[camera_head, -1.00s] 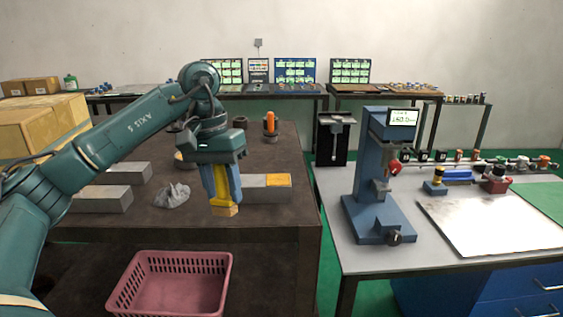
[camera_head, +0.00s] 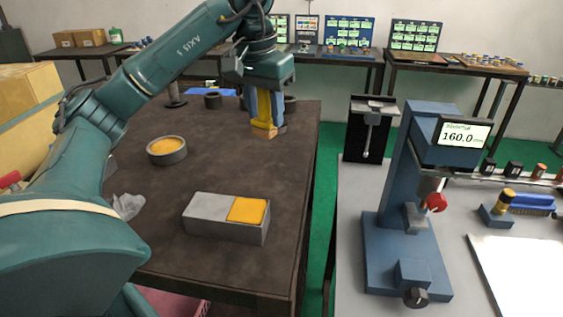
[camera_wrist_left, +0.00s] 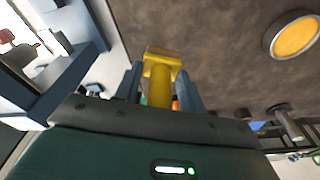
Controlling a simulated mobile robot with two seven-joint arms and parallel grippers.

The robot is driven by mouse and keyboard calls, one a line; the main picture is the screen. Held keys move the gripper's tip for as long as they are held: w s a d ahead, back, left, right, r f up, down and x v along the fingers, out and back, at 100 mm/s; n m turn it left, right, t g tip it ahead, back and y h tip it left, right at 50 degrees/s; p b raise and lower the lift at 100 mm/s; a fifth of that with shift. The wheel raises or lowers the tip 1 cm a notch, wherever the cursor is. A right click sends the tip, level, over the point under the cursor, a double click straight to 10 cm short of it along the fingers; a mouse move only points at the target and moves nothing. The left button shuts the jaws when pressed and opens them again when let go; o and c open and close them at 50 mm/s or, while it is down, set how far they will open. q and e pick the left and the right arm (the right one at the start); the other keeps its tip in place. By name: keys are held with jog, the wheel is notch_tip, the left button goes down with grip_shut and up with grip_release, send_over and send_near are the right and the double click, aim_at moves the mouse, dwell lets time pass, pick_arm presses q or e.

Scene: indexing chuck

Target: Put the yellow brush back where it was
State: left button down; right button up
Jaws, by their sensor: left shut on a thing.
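My left gripper (camera_head: 265,113) is shut on the yellow brush (camera_head: 264,106), with one blue finger on each side of it. The brush hangs bristle end down above the far right part of the brown table (camera_head: 240,160). I cannot tell how far its tip is above the table top. In the left wrist view the brush (camera_wrist_left: 161,76) stands between the two fingers, and its wide end points away from the palm. My right gripper is not in view.
A grey block with a yellow top patch (camera_head: 226,215) and a round dish with yellow inside (camera_head: 167,150) lie on the table. A blue gauge stand (camera_head: 402,200) is on the right bench. The table's middle is clear.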

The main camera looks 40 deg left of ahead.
aim_at(262, 126)
pick_arm(q)
jog(key=f+b, duration=0.2)
jog(key=f, duration=0.3)
jog(key=shift+s, duration=0.2)
jog(key=shift+f, duration=0.55)
notch_tip(262, 126, down, 3)
jog(key=shift+f, duration=0.15)
jog(key=shift+w+f, duration=0.1)
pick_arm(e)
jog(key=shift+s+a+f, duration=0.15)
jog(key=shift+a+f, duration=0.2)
pick_arm(q)
jog(key=shift+f, duration=0.1)
jog(key=shift+f, duration=0.15)
jog(key=c, duration=1.2)
grip_release()
jog(key=o, duration=0.4)
jog(key=shift+c, duration=0.2)
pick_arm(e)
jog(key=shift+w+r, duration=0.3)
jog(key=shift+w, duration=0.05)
